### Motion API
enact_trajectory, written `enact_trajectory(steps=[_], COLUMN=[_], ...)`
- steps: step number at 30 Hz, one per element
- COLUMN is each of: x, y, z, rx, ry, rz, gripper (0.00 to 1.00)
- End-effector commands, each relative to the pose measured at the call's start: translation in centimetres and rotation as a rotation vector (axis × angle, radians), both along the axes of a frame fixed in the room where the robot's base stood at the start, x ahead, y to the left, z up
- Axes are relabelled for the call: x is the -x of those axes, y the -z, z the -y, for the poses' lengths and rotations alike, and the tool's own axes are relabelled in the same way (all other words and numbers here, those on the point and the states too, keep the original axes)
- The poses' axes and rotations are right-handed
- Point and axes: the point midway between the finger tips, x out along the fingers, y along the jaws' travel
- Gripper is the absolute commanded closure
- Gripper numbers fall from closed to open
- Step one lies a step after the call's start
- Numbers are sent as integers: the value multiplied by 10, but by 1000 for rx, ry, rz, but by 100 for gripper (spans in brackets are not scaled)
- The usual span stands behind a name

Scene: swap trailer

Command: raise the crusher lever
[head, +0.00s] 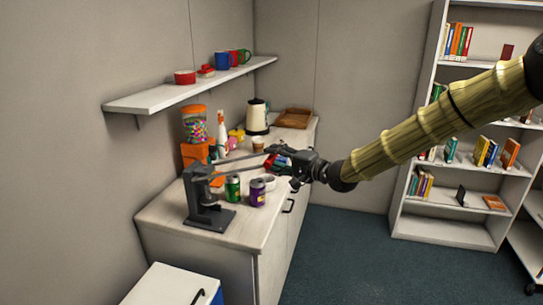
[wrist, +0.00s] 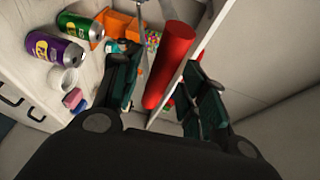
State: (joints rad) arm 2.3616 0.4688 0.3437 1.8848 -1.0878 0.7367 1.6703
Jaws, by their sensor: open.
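The can crusher (head: 206,197) is a dark grey upright frame on a base, on the near end of the counter. Its lever (head: 232,160) runs from the top of the frame to the right, close to level, towards my gripper (head: 280,161). The lever's red grip (wrist: 170,65) shows in the wrist view as a red cylinder between the two fingers of my gripper (wrist: 164,90). The fingers are open, one on each side of the grip, with visible gaps. In the head view the gripper partly hides the grip.
A green can (head: 233,187) and a purple can (head: 257,192) stand on the counter (head: 165,215) beside the crusher. An orange box (head: 193,152) with a candy jar (head: 194,124) stands behind, below a wall shelf (head: 150,100) with mugs. A kettle (head: 257,117) stands farther back.

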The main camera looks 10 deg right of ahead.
Motion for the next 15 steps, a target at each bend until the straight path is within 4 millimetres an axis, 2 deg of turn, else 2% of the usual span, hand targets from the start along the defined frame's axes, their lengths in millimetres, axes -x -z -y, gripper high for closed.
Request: enact_trajectory(steps=[6, 15], x=[-9, -11], y=[2, 2], z=[-10, -11], rx=[1, 0], ry=[0, 0], rz=[-1, 0], gripper=[57, 57])
